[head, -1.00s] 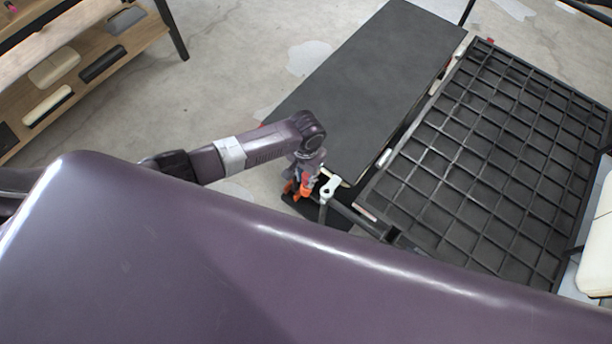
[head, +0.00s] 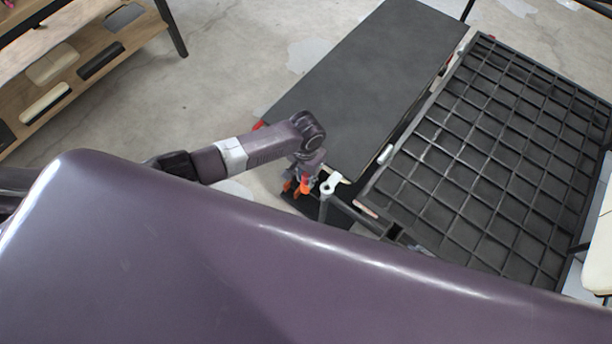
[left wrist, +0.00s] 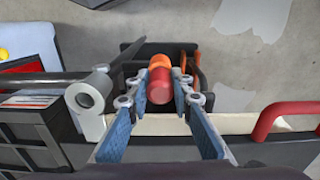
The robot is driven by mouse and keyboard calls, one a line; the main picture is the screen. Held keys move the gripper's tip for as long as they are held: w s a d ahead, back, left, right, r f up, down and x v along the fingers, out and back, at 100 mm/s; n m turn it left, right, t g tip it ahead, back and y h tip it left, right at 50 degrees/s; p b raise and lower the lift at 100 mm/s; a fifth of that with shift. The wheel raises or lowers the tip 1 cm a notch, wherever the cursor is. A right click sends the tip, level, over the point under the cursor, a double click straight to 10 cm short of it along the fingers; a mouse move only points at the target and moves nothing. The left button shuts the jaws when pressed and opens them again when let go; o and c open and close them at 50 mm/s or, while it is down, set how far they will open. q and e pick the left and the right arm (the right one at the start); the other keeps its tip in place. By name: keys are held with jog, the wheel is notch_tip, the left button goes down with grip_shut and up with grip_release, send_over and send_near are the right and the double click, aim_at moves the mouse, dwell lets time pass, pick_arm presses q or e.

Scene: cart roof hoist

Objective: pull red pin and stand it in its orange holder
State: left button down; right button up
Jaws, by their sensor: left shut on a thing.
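My left gripper (head: 304,182) is low beside the near end of the dark panel in the head view. In the left wrist view its blue-grey fingers (left wrist: 160,92) are shut on the red pin (left wrist: 159,92), seen nearly end-on. An orange round part, the holder (left wrist: 159,61), shows right behind the pin. I cannot tell whether the pin is inside it or only in line with it. Orange also shows at the fingers in the head view. My right gripper is in no view.
A white-topped post (head: 331,182) stands close to the right of the gripper; its round end also shows in the left wrist view (left wrist: 88,95). A dark panel (head: 370,75) and a black grid (head: 500,150) lie beyond. A red handle (left wrist: 285,117) is at right. A wooden shelf (head: 90,75) stands far left.

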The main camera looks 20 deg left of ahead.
pick_arm(q)
jog(key=shift+f+b, duration=0.4)
jog(key=shift+f, duration=0.2)
jog(key=c, duration=1.6)
grip_release()
notch_tip(320, 180, up, 12)
jog(key=shift+r, duration=0.1)
